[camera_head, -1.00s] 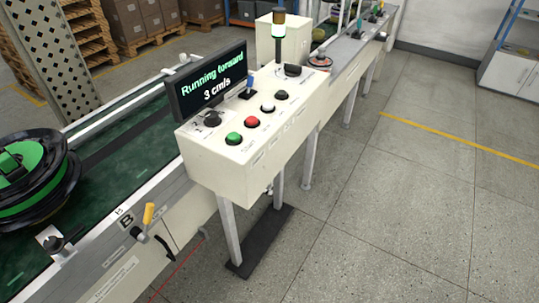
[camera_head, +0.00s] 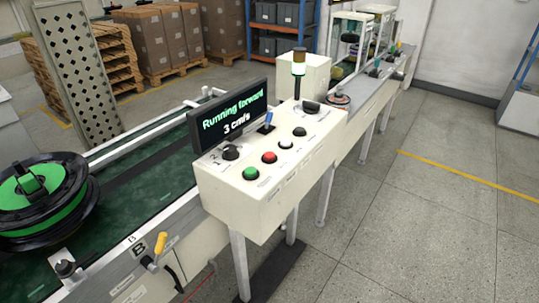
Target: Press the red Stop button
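The red button (camera_head: 269,157) sits on the sloped top of the white control box (camera_head: 222,196), between a green button (camera_head: 250,173) at its lower left and a white button (camera_head: 286,142) at its upper right. A black button (camera_head: 299,131) lies further along the row. The screen (camera_head: 229,118) on the box reads "Running forward 3 cm/s". Nothing covers the red button. Neither of my grippers shows in the head view.
A conveyor (camera_head: 140,182) runs behind the box, with a black and green hub wheel (camera_head: 42,203) at the left. A yellow-handled lever (camera_head: 159,242) sticks out from its front side. A signal lamp (camera_head: 299,63) stands behind the buttons. The floor (camera_head: 400,220) at the right is clear.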

